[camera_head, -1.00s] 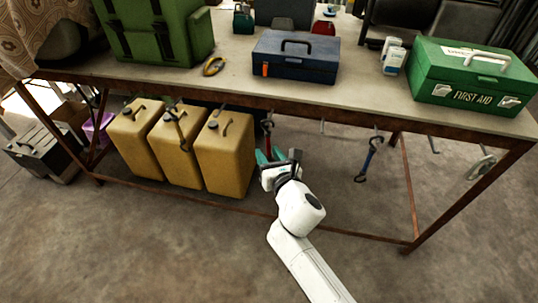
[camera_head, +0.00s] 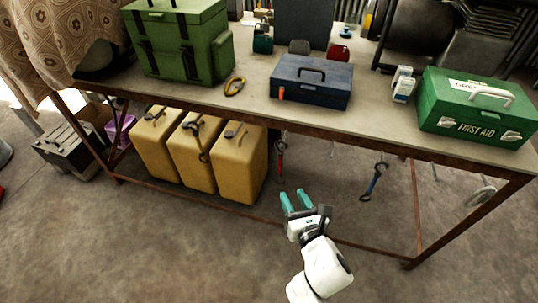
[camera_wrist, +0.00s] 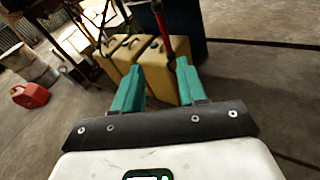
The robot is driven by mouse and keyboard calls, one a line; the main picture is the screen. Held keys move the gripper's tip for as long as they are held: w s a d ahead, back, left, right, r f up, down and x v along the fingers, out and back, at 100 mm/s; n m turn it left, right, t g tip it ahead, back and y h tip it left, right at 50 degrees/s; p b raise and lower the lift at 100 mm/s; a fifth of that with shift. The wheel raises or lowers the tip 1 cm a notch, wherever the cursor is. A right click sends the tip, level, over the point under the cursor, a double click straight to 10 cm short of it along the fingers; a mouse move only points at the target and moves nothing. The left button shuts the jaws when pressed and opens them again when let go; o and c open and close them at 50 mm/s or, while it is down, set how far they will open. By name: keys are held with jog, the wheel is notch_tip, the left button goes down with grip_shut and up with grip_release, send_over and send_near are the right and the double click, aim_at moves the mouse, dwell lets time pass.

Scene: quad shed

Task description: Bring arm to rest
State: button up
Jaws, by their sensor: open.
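My gripper (camera_head: 296,203) has teal fingers that stand apart with nothing between them. In the head view it is in front of the workbench (camera_head: 370,140), below the level of its top, to the right of the yellow jerrycans. In the wrist view my gripper (camera_wrist: 160,90) also shows open, its fingers pointing toward the yellow jerrycans (camera_wrist: 125,60). My white arm reaches up from the bottom edge of the head view.
Three yellow jerrycans (camera_head: 240,165) stand under the bench. A green first aid box (camera_head: 470,108) and a blue toolbox (camera_head: 312,84) sit on top. The floor in front is clear.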

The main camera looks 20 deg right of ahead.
jog(key=shift+d, duration=0.1)
jog(key=s+d+m+g+h+p, duration=0.1)
jog(key=s+d+m+g+p, duration=0.25)
jog(key=s+m, duration=0.45)
jog(key=s+d+m+g+h+p, duration=0.2)
jog(key=s+d+m+g, duration=0.25)
jog(key=m, duration=0.75)
jog(key=s+r+m+g+y+p, duration=0.3)
jog(key=s+m+g, duration=0.4)
jog(key=s+m, duration=0.7)
jog(key=shift+s+a+r+m, duration=0.3)
jog(key=shift+s+r, duration=0.6)
jog(key=shift+s, duration=0.05)
